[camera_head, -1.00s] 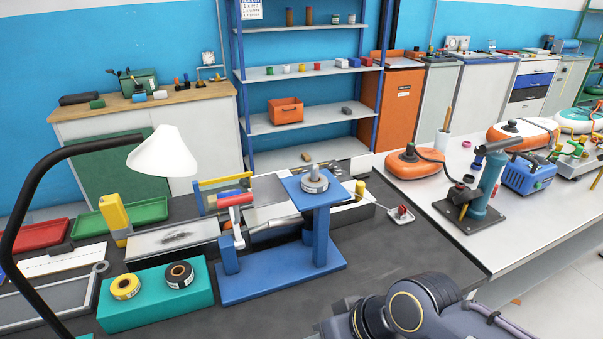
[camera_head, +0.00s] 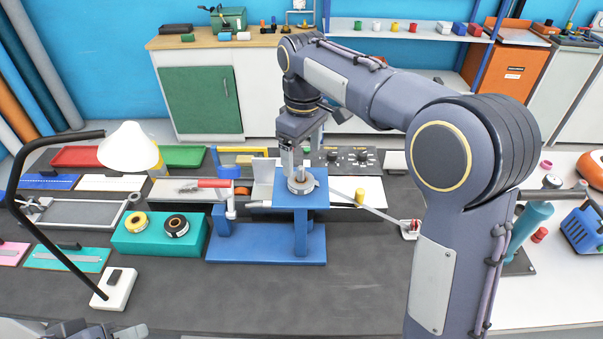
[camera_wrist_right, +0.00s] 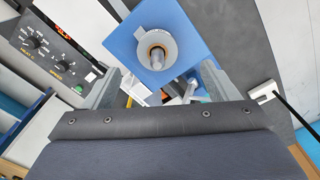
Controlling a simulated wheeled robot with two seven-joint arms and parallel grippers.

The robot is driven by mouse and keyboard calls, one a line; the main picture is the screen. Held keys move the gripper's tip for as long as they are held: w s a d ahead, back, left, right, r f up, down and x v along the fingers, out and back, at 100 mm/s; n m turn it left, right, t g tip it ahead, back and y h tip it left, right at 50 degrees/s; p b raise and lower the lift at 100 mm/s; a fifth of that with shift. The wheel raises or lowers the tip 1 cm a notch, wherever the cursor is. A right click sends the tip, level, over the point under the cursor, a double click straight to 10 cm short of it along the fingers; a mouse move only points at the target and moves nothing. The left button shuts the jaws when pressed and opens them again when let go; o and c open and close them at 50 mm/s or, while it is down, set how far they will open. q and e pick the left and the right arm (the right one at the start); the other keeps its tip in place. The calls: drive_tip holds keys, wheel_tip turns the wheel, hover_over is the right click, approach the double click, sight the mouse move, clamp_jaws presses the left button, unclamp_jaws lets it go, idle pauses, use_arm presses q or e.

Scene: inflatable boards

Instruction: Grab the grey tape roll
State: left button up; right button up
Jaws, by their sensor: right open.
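The grey tape roll (camera_head: 301,184) sits around a metal peg on the square blue top of a stand (camera_head: 267,245). The right wrist view shows the roll as a grey ring (camera_wrist_right: 143,47) with a brown inner edge. My right gripper (camera_head: 298,168) points down right at the roll, its fingers partly overlapping it in the head view. In the right wrist view the gripper (camera_wrist_right: 160,72) is open, with its fingers wide apart and the roll beyond them, between their lines. I cannot tell whether a finger touches it. A part of my left arm shows at the bottom left edge.
A lamp (camera_head: 128,148) stands at left. A control panel (camera_head: 350,157) is behind the stand. The dark front tabletop (camera_head: 260,295) is clear.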

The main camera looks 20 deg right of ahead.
sight(302, 168)
drive_tip(key=f, duration=0.4)
drive_tip(key=f+p, duration=0.1)
drive_tip(key=f, duration=0.2)
drive_tip(key=shift+w+f, duration=0.2)
drive_tip(key=shift+f, duration=0.15)
drive_tip(key=shift+d, duration=0.1)
drive_tip(key=shift+c, duration=0.2)
drive_tip(key=c, duration=1)
drive_tip(key=shift+r, duration=0.1)
drive_tip(key=shift+c, duration=0.2)
